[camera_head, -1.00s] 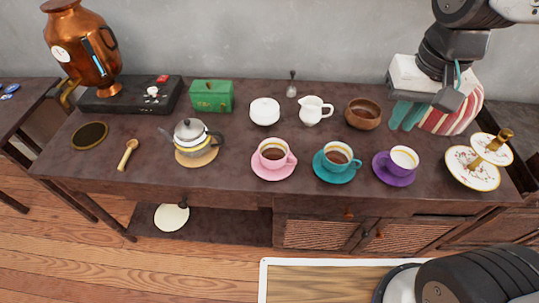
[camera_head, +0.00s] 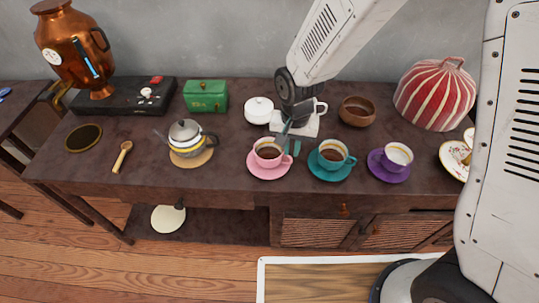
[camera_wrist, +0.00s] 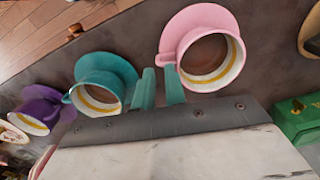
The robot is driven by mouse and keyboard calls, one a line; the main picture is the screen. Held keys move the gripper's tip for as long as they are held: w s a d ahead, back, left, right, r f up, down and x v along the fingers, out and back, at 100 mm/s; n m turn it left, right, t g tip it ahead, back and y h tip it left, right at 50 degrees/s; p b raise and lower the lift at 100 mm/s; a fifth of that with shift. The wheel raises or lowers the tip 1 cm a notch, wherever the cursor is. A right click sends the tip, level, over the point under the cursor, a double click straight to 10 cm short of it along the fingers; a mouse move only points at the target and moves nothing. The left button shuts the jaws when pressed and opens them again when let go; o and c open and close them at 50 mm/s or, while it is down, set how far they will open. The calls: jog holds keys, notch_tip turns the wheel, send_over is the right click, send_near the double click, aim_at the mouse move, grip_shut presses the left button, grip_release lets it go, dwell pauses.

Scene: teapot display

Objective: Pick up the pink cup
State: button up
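The pink cup (camera_head: 267,153) holds brown liquid and sits upright on a pink saucer (camera_head: 262,174) near the table's front edge. Its handle points right. My gripper (camera_head: 289,147) reaches down from behind, at the handle side of the cup. In the wrist view, the teal fingers (camera_wrist: 159,76) are apart with a narrow gap, and their tips are close to the handle of the pink cup (camera_wrist: 207,57). I cannot tell whether the handle is between the tips or whether they touch it. The gripper hides part of the white creamer.
A teal cup (camera_head: 331,153) stands close to the right of the fingers, with a purple-and-white cup (camera_head: 397,156) beyond. A white sugar bowl (camera_head: 259,110) and a wooden bowl (camera_head: 357,112) stand behind. A teapot (camera_head: 185,138) is to the left.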

aim_at(291, 159)
jog(key=f, duration=0.4)
jog(key=shift+s+f, duration=0.3)
jog(key=shift+f, duration=0.1)
grip_shut()
jog(key=shift+r, duration=0.15)
